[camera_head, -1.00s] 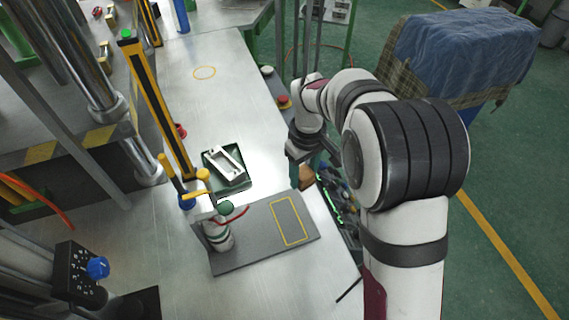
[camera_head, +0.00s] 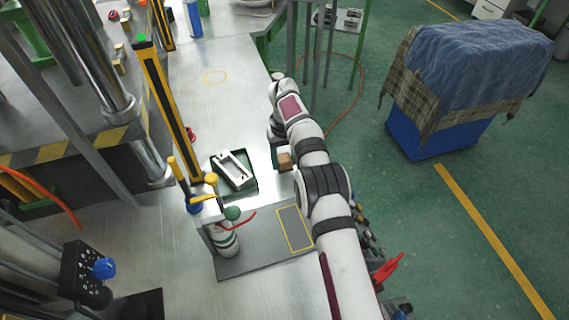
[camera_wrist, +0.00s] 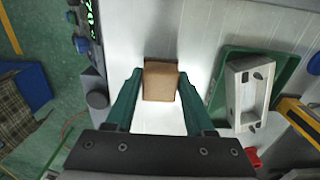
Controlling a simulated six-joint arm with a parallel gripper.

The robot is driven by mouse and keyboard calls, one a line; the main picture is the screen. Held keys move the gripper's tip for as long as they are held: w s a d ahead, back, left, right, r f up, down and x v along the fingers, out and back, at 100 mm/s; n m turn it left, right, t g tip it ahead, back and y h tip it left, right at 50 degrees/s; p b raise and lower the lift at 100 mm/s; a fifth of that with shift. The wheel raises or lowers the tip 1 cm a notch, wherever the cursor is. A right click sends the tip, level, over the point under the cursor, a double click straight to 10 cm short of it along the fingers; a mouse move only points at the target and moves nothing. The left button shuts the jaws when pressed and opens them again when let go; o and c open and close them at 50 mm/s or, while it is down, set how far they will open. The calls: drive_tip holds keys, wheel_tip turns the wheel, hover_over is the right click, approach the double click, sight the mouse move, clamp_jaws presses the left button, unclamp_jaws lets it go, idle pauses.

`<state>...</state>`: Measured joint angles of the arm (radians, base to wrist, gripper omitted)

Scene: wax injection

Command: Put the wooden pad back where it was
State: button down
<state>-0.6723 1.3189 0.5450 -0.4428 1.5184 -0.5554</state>
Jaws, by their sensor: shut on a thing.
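The wooden pad (camera_wrist: 160,82) is a small brown block between the two green fingers of my gripper (camera_wrist: 160,76) in the wrist view. The fingers are shut on its sides. In the head view the pad (camera_head: 285,162) shows at the end of my arm, over the metal bench right of the green tray. My gripper (camera_head: 274,158) is partly hidden there by the arm. A grey plate (camera_head: 262,243) with a yellow outlined rectangle (camera_head: 295,229) lies nearer the camera; part of it is behind my arm.
A green tray (camera_head: 250,187) holds a metal frame (camera_head: 234,171), left of my gripper.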

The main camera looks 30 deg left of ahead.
drive_tip(key=shift+f, duration=1.15)
drive_tip(key=shift+f, duration=0.1)
drive_tip(key=shift+c, duration=1.3)
unclamp_jaws()
